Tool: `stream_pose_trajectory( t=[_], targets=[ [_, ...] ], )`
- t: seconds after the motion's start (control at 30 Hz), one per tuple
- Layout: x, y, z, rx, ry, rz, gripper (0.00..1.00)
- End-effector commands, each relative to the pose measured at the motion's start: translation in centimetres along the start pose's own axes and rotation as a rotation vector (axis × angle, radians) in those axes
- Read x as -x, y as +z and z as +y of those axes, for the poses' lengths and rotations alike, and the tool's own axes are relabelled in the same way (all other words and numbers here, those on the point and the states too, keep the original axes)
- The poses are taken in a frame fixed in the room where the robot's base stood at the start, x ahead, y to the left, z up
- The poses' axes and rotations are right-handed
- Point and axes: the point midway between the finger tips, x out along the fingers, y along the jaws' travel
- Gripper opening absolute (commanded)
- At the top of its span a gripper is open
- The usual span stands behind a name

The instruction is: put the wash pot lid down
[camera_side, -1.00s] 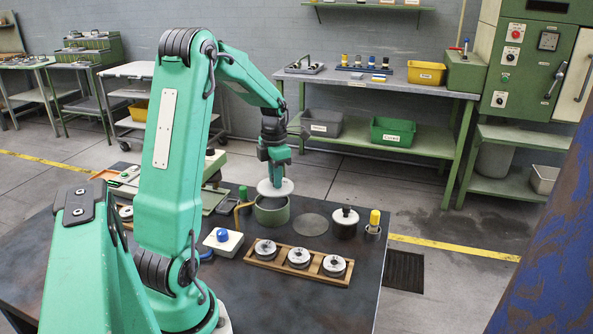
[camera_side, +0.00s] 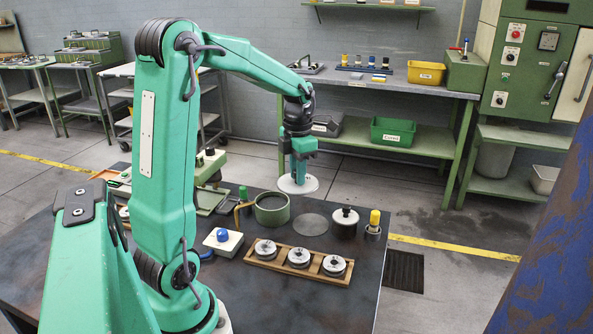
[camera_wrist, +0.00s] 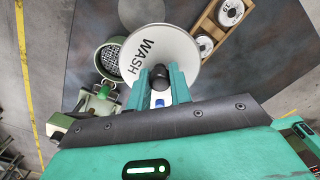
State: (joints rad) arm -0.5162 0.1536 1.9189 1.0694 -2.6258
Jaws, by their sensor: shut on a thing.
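The wash pot lid is a white disc marked WASH (camera_wrist: 150,52) with a dark knob. In the side view the lid (camera_side: 298,186) is level, behind and to the right of the pot, near the table's far edge. My gripper (camera_wrist: 160,80) is shut on the lid's knob. In the side view my gripper (camera_side: 298,170) points straight down. The lid looks raised above the table, but its height is hard to tell. The green wash pot (camera_side: 271,209) stands open on the table. In the wrist view the pot (camera_wrist: 101,64) shows a mesh inside, left of the lid.
A flat grey round patch (camera_side: 309,224) lies right of the pot. A wooden rack (camera_side: 282,266) with three round pieces lies in front. A blue-button box (camera_side: 222,241) is left.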

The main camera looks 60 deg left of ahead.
Motion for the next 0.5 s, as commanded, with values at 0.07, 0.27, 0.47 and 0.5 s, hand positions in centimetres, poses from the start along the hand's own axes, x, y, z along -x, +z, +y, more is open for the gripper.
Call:
stream_pose_trajectory(
  t=[0.07,0.27,0.47,0.5],
  targets=[
    [0.02,0.01,0.01,0.000,0.000,-0.001,0.00],
    [0.01,0.01,0.03,0.000,0.000,-0.001,0.00],
    [-0.24,0.26,0.15,0.000,0.000,0.000,0.00],
    [-0.39,0.41,0.23,0.000,0.000,0.000,0.00]
  ],
)
